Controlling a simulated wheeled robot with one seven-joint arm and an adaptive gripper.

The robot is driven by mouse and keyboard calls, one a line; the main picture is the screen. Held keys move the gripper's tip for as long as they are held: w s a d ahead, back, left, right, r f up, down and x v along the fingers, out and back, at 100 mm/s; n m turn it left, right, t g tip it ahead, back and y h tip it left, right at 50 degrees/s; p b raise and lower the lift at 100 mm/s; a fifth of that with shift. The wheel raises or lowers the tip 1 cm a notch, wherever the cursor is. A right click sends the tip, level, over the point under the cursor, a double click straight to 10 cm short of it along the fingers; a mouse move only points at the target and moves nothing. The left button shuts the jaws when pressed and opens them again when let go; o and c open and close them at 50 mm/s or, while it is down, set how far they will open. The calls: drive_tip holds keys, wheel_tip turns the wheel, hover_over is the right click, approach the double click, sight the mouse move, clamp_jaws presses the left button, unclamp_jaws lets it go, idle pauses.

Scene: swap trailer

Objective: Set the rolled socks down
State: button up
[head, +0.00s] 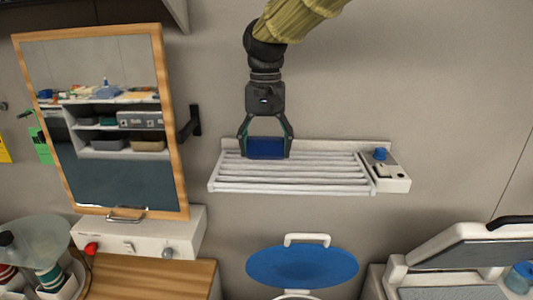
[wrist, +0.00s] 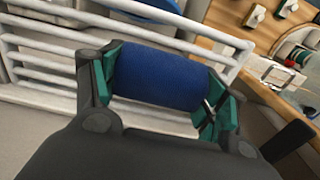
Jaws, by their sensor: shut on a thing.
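The rolled socks (head: 266,149) are a dark blue roll between the fingers of my gripper (head: 265,144). In the wrist view the blue roll (wrist: 158,77) lies crosswise between the green pads of my gripper (wrist: 165,88), which is shut on both its ends. In the head view the roll is at the back part of a white slatted wall rack (head: 300,184). The white bars of the rack (wrist: 45,47) also show beyond the roll in the wrist view. I cannot tell whether the roll touches the slats.
A wood-framed mirror (head: 176,120) hangs to the left. A blue oval lid (head: 302,267) is below the rack. The slats right of my gripper are clear.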

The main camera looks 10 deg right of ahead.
sight(266, 157)
drive_tip(key=shift+f+p, duration=0.95)
drive_tip(key=shift+f, duration=0.3)
drive_tip(key=shift+w+d+f, duration=0.1)
drive_tip(key=shift+w+f, duration=0.05)
drive_tip(key=shift+f, duration=0.4)
drive_tip(key=shift+f, duration=0.1)
drive_tip(key=o, duration=1)
drive_tip(key=shift+c, duration=0.2)
wheel_tip(266, 157, up, 12)
drive_tip(key=b, duration=0.4)
